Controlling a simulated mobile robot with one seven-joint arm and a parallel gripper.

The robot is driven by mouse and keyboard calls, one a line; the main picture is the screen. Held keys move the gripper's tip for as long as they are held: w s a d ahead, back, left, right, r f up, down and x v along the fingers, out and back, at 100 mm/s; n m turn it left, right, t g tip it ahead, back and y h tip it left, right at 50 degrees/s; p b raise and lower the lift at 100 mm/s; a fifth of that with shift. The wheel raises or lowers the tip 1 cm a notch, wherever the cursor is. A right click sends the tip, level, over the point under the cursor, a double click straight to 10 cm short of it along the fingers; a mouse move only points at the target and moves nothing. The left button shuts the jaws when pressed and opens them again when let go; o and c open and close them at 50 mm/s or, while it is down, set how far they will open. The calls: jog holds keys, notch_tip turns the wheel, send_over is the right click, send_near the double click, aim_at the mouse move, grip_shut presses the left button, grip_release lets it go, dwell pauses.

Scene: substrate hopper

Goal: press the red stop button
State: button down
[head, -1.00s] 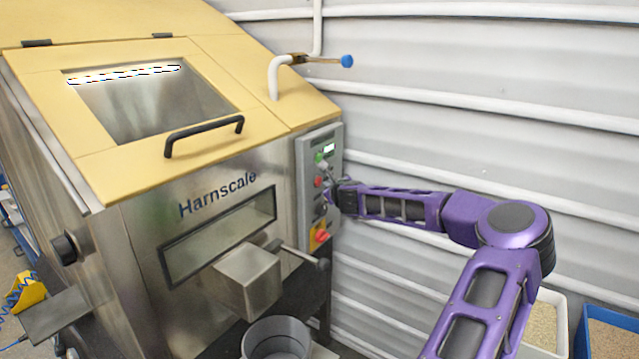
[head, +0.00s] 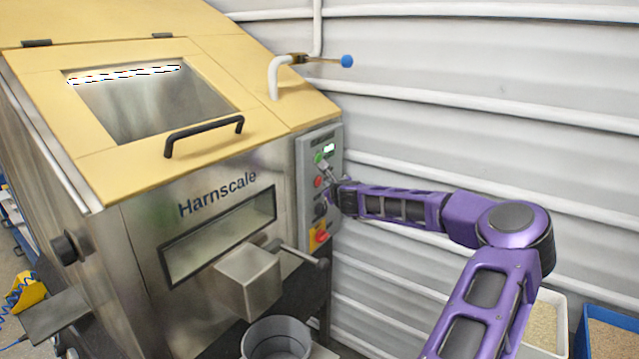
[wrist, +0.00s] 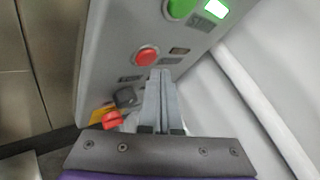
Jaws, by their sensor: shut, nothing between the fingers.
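The red stop button (head: 318,182) is a round red cap on the grey control panel (head: 306,165), below a green button (head: 319,158). In the wrist view the red button (wrist: 147,55) shows clear and uncovered. My gripper (head: 325,168) is at the panel, just right of the buttons. In the wrist view my gripper (wrist: 160,74) is shut and empty, its fingertips just below and slightly right of the red button in the picture. I cannot tell whether the fingertips touch the panel.
A black knob (wrist: 125,97) and a red switch on a yellow plate (head: 321,236) sit lower on the panel. A lever handle (head: 300,252) sticks out below. The corrugated wall (head: 450,130) is close on the right. A grey bucket (head: 277,338) stands below.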

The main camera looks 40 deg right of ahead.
jog(key=shift+w, duration=0.1)
dwell(0.5)
jog(key=shift+w+a, duration=0.15)
jog(key=shift+w, duration=0.2)
jog(key=shift+w+a, duration=0.1)
jog(key=shift+w, duration=0.3)
dwell(0.8)
jog(key=shift+s+b, duration=0.15)
jog(key=shift+b, duration=0.15)
jog(key=shift+s, duration=0.65)
jog(key=shift+d, duration=0.2)
jog(key=s, duration=0.2)
jog(key=s+d, duration=0.1)
jog(key=s, duration=0.1)
jog(key=shift+s+d, duration=0.2)
jog(key=shift+s, duration=0.2)
